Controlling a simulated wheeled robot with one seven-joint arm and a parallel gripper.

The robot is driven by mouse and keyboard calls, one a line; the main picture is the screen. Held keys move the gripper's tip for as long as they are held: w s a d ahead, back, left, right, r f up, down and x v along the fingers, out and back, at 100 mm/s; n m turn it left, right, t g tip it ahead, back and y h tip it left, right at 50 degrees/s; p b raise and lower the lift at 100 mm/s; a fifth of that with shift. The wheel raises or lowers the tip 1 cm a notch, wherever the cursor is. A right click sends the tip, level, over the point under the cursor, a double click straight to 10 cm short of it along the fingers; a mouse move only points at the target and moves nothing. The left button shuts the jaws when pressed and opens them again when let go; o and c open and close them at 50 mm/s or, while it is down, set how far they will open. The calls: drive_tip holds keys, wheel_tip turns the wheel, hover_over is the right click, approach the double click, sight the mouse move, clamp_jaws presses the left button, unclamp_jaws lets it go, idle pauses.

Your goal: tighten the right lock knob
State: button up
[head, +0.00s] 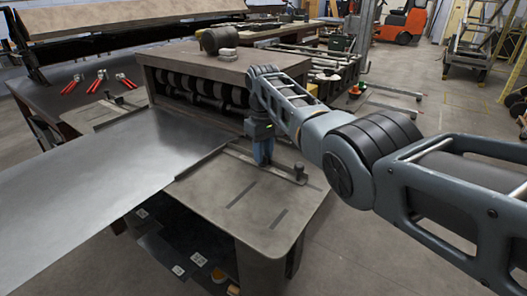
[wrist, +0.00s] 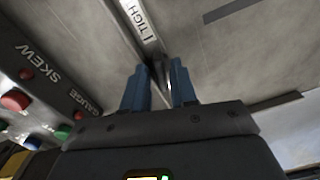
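My gripper (head: 263,158) points down over the guide bar (head: 240,154) on the machine's side table, near the end by the roller housing. In the wrist view its two blue fingers (wrist: 160,88) stand apart, with a narrow shiny metal piece in the gap. I cannot tell whether the fingers touch that piece or whether it belongs to a knob.
A sheet of metal (head: 110,185) lies at the left, up to the table. The roller housing (head: 205,85) stands behind. In the wrist view a panel (wrist: 45,85) marked "SKEW" and "GAUGE" with coloured buttons is at the left. The table's front (head: 230,215) is clear.

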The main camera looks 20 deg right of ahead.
clamp_jaws()
drive_tip(key=shift+m, duration=0.4)
drive_tip(key=m, duration=0.2)
drive_tip(key=shift+a+m, duration=0.1)
drive_tip(key=shift+m, duration=0.3)
drive_tip(key=m, duration=0.3)
drive_tip(key=shift+m, duration=0.4)
drive_tip(key=m, duration=0.4)
drive_tip(key=shift+a, duration=0.15)
drive_tip(key=shift+w+m, duration=0.1)
drive_tip(key=shift+m, duration=1.6)
drive_tip(key=shift+o, duration=1.1)
unclamp_jaws()
